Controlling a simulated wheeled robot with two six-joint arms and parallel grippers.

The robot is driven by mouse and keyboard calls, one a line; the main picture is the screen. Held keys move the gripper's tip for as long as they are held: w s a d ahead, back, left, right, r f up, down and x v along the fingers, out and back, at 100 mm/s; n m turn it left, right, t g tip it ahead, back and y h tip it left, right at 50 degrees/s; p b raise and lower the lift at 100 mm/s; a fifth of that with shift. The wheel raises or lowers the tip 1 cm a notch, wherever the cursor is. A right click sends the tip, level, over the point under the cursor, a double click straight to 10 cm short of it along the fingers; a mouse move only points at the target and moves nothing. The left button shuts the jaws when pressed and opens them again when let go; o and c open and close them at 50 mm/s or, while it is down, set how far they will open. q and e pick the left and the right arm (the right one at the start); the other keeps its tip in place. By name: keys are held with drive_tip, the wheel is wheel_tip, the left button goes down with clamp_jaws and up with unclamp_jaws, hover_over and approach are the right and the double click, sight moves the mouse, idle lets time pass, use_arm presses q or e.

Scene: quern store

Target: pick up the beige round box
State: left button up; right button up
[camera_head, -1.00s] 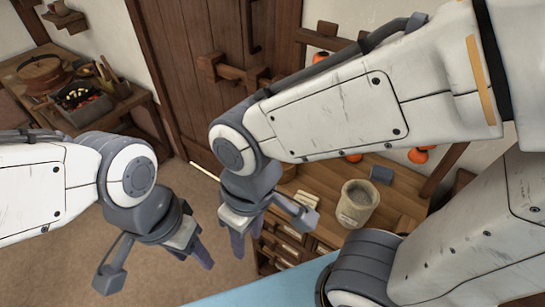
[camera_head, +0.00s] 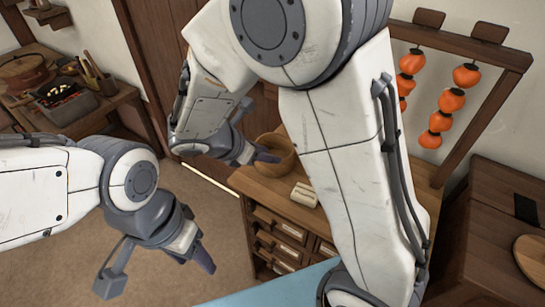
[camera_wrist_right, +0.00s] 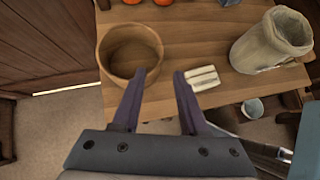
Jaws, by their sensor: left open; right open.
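A light-brown round box (camera_head: 276,152), open at the top, stands on the wooden drawer cabinet; I take it as the beige round box. In the right wrist view the round box (camera_wrist_right: 113,62) is at upper left, and its inside looks empty. My right gripper (camera_wrist_right: 160,76) is open and empty. Its left fingertip overlaps the box's near right rim in the picture; I cannot tell whether they touch. In the head view my right gripper (camera_head: 262,156) is in front of the box, partly hiding it. My left gripper (camera_head: 195,253) is open and empty over the floor at left.
Pale cards (camera_wrist_right: 203,78) lie on the cabinet top (camera_wrist_right: 185,45) right of the box. A cloth sack (camera_wrist_right: 268,42) stands further right. Orange lanterns (camera_head: 441,122) hang behind. A side table (camera_head: 105,98) with a dark tray stands at back left.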

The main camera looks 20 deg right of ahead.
sight(285, 159)
drive_tip(key=x, duration=0.9)
drive_tip(key=shift+r, duration=0.1)
clamp_jaws()
idle(1.2)
